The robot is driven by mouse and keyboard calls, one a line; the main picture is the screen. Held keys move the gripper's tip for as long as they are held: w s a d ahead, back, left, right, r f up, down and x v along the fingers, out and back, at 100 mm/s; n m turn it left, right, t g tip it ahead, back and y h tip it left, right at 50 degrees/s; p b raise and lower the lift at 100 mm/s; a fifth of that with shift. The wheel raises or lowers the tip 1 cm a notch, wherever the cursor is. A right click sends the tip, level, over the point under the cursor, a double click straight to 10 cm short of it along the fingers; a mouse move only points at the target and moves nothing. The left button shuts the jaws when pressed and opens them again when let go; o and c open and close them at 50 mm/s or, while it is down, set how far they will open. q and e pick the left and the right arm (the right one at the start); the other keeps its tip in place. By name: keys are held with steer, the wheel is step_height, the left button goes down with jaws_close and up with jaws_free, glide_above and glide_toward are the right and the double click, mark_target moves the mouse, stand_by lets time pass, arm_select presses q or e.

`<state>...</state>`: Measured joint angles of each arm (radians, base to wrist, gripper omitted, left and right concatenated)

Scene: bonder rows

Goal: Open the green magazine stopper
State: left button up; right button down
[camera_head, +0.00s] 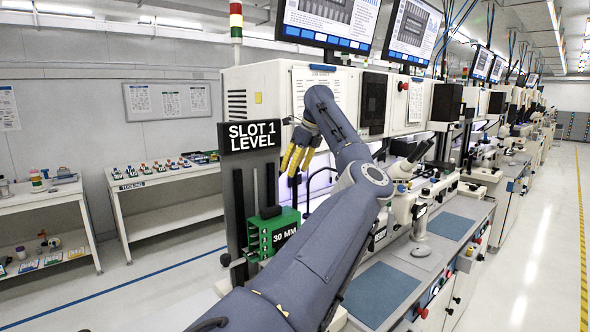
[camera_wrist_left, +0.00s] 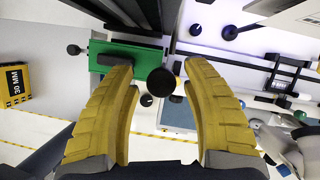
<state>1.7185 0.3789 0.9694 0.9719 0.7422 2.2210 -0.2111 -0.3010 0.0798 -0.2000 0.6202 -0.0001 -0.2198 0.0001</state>
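My right gripper is not in view.
The black "SLOT 1 LEVEL" sign (camera_head: 252,136) stands left of the gripper, close to it in the picture. A yellow "30 MM" block (camera_wrist_left: 14,86) is at the left of the wrist view. A microscope (camera_head: 407,170) and blue mat (camera_head: 380,294) are to the right.

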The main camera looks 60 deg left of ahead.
arm_select(q)
steer(key=v, duration=1.2)
steer(key=shift+a, duration=0.1)
stand_by(0.5)
